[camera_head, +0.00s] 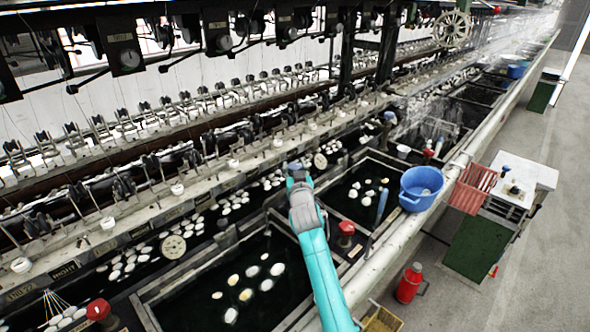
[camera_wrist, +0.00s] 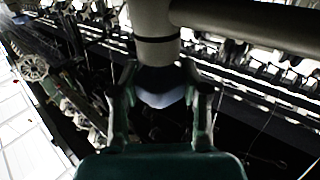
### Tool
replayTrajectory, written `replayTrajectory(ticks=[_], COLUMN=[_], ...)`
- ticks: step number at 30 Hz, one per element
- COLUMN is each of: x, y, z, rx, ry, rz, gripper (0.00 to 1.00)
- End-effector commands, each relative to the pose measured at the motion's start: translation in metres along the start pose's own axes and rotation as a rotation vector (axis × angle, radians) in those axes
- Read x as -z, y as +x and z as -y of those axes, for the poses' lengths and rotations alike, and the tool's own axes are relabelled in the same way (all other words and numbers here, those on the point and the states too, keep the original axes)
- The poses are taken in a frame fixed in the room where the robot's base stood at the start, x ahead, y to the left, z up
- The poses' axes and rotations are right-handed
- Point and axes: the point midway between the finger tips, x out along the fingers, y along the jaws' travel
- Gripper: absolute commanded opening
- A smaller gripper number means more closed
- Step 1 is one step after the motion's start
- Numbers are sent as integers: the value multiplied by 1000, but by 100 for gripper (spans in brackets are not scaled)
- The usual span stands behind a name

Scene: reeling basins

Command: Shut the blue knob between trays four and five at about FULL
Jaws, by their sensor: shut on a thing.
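My gripper (camera_head: 296,175) is at the end of my teal arm, over the rail between two dark trays. In the wrist view my gripper (camera_wrist: 160,82) is shut on a blue knob (camera_wrist: 162,90), with a finger on each side. The knob looks pale blue there and sits under a beige upright pipe. In the head view only a bit of blue shows at the fingertips; my gripper hides the rest. The near tray (camera_head: 160,322) and the farther tray (camera_head: 370,153) hold dark water and floating white cocoons. I cannot read the knob's setting or any FULL mark.
A red knob (camera_head: 346,228) stands right of my arm, and another (camera_head: 98,309) at lower left. A red flask (camera_head: 410,283) stands on the floor. Machinery runs along the back.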

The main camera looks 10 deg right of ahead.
Motion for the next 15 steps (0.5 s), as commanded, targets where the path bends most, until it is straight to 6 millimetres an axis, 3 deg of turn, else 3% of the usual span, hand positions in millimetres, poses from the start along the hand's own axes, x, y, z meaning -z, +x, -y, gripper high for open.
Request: replayTrajectory(ticks=[15], x=[1], y=[0], z=[2], rx=[-214], ry=[-1], rz=[-1], gripper=[10])
